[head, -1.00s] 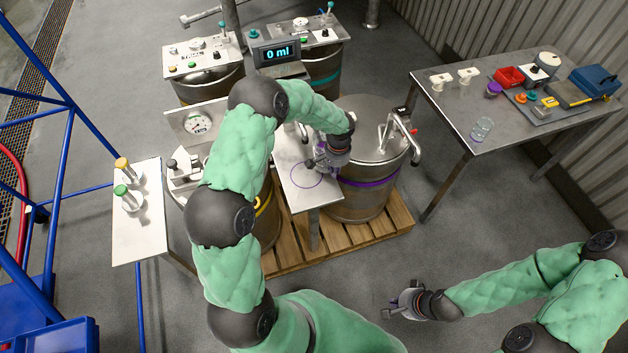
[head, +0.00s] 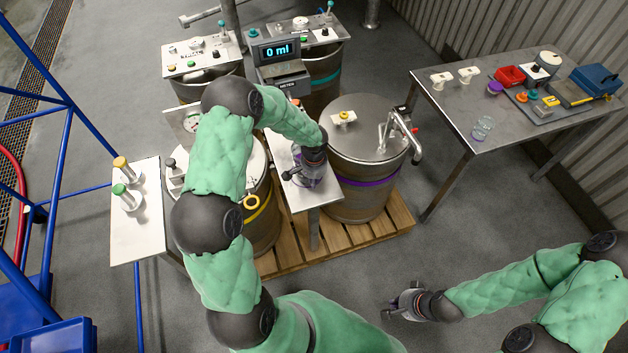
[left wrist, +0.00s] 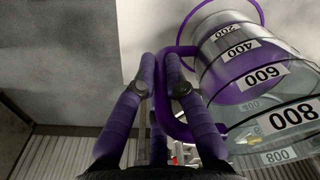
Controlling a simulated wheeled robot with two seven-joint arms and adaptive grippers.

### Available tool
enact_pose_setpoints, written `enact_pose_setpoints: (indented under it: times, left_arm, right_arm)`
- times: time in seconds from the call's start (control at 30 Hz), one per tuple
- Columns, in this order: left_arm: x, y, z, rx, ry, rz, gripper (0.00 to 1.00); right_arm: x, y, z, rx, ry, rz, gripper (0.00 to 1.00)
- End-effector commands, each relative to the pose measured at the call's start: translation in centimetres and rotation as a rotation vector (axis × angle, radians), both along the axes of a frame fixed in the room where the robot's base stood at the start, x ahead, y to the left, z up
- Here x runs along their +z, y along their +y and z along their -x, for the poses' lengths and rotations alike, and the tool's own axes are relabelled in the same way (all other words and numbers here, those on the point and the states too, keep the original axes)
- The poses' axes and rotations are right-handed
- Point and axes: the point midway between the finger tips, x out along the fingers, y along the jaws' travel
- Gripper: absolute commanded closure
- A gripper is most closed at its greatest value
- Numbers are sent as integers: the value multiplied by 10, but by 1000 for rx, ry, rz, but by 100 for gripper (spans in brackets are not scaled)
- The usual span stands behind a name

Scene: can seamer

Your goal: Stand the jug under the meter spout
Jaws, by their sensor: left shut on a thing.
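The clear jug (left wrist: 255,75), with a purple handle (left wrist: 180,125) and marks from 200 to 800, shows large in the left wrist view. My left gripper (left wrist: 165,60) is shut on its handle. In the head view my left gripper (head: 304,176) is over the small white table (head: 318,194), hiding most of the jug. The jug's base is close to the purple ring (left wrist: 258,8) on the tabletop; I cannot tell whether it touches. The meter (head: 287,84) stands behind, its display (head: 276,50) reading 0 ml. Its spout is hidden by my arm. My right gripper (head: 401,302) is open and empty, low at right.
A lidded drum (head: 368,140) with a purple band stands right of the small table, and a yellow-marked drum (head: 258,215) left of it, on a pallet (head: 365,236). The grey table (head: 450,105) at right holds a clear vessel (head: 483,128) and tools. Floor between is clear.

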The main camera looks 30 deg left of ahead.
Motion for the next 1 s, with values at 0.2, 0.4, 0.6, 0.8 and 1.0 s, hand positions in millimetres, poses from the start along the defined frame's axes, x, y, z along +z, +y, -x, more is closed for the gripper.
enact_pose_setpoints:
  times: [0.2,0.4,0.6,0.8,1.0]
  left_arm:
    - [-1,0,-1,0,-2,-1,100]
    - [-1,0,0,0,1,0,64]
    - [-1,0,0,0,1,0,64]
    - [13,0,0,-1,-1,-2,64]
    - [53,-1,1,0,-4,-1,64]
  right_arm:
    - [-3,0,0,0,0,0,100]
    - [-1,0,0,0,0,0,100]
    - [-1,0,0,0,0,0,100]
    - [4,0,0,0,0,0,100]
    - [13,0,0,0,0,0,100]
